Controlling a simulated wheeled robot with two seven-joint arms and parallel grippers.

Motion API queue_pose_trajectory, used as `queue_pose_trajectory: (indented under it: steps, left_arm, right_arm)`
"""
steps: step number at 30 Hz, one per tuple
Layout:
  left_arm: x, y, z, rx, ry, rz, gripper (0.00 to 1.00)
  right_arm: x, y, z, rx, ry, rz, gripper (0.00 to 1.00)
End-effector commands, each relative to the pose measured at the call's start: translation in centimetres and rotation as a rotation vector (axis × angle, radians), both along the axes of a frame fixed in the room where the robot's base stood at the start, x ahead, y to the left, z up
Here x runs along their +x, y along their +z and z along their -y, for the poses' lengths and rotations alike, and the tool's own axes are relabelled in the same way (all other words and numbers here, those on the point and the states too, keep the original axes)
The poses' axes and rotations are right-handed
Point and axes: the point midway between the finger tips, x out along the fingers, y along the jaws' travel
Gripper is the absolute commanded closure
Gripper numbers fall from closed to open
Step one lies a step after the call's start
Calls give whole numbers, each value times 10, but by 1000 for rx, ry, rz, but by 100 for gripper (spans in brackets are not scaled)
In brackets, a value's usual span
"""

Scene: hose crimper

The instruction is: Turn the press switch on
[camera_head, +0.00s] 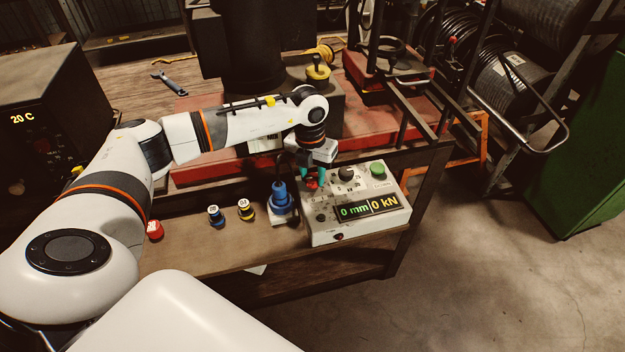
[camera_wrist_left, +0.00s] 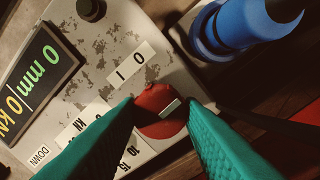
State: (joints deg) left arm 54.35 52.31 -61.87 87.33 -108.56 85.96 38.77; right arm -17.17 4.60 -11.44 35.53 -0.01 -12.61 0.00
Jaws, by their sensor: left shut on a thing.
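The worn light-grey control box (camera_head: 318,236) stands on the wooden bench's front shelf, with a display (camera_head: 368,207) reading "0 mm" and "0 kN". A red rotary switch (camera_wrist_left: 158,108) with a white line on it sits at one corner of the box, close to an "I" and "0" label (camera_wrist_left: 131,66). My left gripper (camera_head: 314,178) reaches down over that corner. Its teal fingertips are shut on the red switch, one on each side, in the left wrist view (camera_wrist_left: 160,115). In the head view the fingers largely hide the switch. My right gripper is not in view.
A blue connector (camera_head: 281,198) stands just left of the box. A green button (camera_head: 378,169) and a black knob (camera_head: 345,173) are on its top. Small blue (camera_head: 215,215), yellow (camera_head: 245,209) and red (camera_head: 155,230) capped items stand further left. A red-based machine stands behind.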

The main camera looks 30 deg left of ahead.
Motion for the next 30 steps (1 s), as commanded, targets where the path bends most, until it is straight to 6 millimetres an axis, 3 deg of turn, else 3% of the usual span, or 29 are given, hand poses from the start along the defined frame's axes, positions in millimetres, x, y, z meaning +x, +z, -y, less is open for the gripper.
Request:
queue_pose_trajectory:
  steps: [1, 15, 30]
  left_arm:
    - [2, -3, 0, -1, -43, 6, 89]
    - [2, -2, 0, 0, -484, 7, 89]
    - [3, 1, 0, 1, -812, 7, 89]
  right_arm:
    - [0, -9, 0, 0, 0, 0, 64]
    - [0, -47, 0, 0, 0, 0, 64]
    - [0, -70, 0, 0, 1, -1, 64]
